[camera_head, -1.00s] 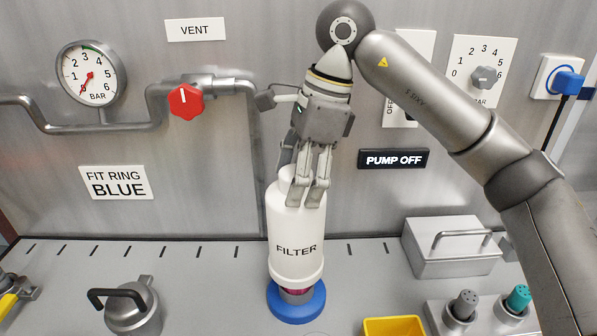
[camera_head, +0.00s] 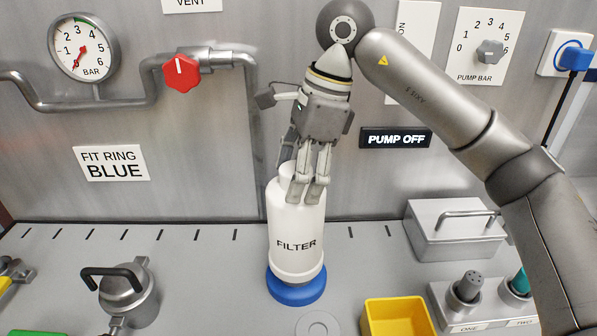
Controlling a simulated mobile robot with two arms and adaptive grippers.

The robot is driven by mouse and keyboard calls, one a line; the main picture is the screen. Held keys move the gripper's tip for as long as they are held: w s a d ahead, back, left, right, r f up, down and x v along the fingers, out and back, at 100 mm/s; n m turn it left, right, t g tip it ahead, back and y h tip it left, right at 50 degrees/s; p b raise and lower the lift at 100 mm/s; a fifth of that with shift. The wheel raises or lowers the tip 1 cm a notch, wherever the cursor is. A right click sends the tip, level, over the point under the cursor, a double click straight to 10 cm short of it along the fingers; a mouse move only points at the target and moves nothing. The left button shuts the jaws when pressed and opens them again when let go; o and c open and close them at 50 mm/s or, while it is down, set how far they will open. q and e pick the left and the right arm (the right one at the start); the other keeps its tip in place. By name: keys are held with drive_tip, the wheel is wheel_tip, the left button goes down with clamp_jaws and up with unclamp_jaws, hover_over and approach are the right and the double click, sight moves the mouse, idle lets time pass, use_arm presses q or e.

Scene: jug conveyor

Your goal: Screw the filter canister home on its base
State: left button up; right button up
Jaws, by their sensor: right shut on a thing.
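The white filter canister (camera_head: 296,235), labelled FILTER, stands upright on its round blue base (camera_head: 297,289). The canister's lower rim sits right at the base, with no gap that I can see between them. My right gripper (camera_head: 307,195) reaches down from above and is shut on the narrow top of the canister. Its fingers hide part of that top. My left gripper does not show.
A yellow bin (camera_head: 396,318) stands front right of the base, and a flat grey ring (camera_head: 318,325) lies before it. A grey lidded box (camera_head: 455,230) stands at right. A lidded metal pot (camera_head: 128,292) stands at left. The wall sign reads PUMP OFF (camera_head: 396,138).

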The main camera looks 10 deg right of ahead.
drive_tip(key=shift+f+b, duration=1.45)
drive_tip(key=shift+f, duration=0.3)
idle(1.9)
drive_tip(key=o, duration=1)
drive_tip(key=shift+c, duration=0.2)
drive_tip(key=c, duration=0.8)
drive_tip(key=shift+f+m+t+b, duration=0.1)
drive_tip(key=shift+m+t+b, duration=0.3)
drive_tip(key=shift+m, duration=0.7)
drive_tip(key=shift+a+m+b, duration=0.15)
drive_tip(key=shift+m+b, duration=0.2)
drive_tip(key=shift+m, duration=0.55)
